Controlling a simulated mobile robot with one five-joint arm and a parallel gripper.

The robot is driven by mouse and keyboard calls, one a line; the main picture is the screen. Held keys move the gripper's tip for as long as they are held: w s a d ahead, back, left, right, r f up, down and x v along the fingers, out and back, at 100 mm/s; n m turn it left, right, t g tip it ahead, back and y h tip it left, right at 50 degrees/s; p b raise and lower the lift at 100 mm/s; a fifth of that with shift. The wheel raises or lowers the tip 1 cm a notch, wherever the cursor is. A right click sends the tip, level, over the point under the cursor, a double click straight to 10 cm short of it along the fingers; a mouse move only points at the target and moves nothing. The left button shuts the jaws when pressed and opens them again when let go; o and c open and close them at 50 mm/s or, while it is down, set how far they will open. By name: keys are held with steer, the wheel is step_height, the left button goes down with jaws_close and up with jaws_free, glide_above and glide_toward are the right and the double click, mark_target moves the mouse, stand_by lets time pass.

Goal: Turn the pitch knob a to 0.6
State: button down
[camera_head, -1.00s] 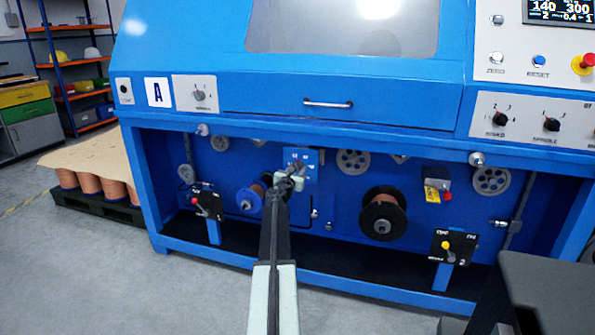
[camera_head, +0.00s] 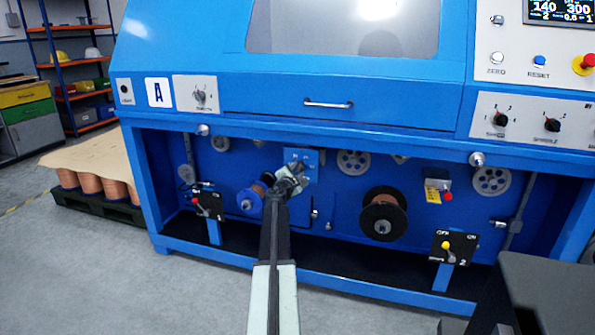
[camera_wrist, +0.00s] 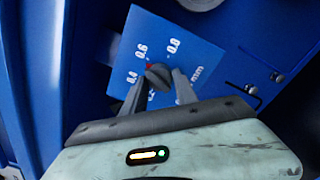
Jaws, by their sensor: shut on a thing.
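The pitch knob a is a dark round knob (camera_wrist: 157,75) on a blue scale plate (camera_wrist: 190,48) marked 0.4, 0.6, 0.8 and mm in the wrist view. A red mark at the knob's far edge lies by the 0.6 label. My gripper (camera_wrist: 161,88) is shut on the knob, with one finger on each side. In the head view my gripper (camera_head: 289,182) is at the small blue plate (camera_head: 301,160) under the machine's hood and hides the knob. The display (camera_head: 562,10) at the top right seems to read 0.6 in its lower row.
Black switch boxes stand at left (camera_head: 208,206) and right (camera_head: 453,246). The machine's lower frame rail (camera_head: 330,280) runs in front. Grey floor is clear at front left.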

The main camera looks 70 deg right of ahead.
steer(key=shift+m, duration=0.5)
stand_by(0.3)
steer(key=c, duration=0.9)
jaws_free()
steer(key=shift+c, duration=0.2)
steer(key=shift+a, duration=0.1)
steer(key=a, duration=0.7)
steer(key=shift+s+a, duration=0.2)
steer(key=shift+a, duration=0.15)
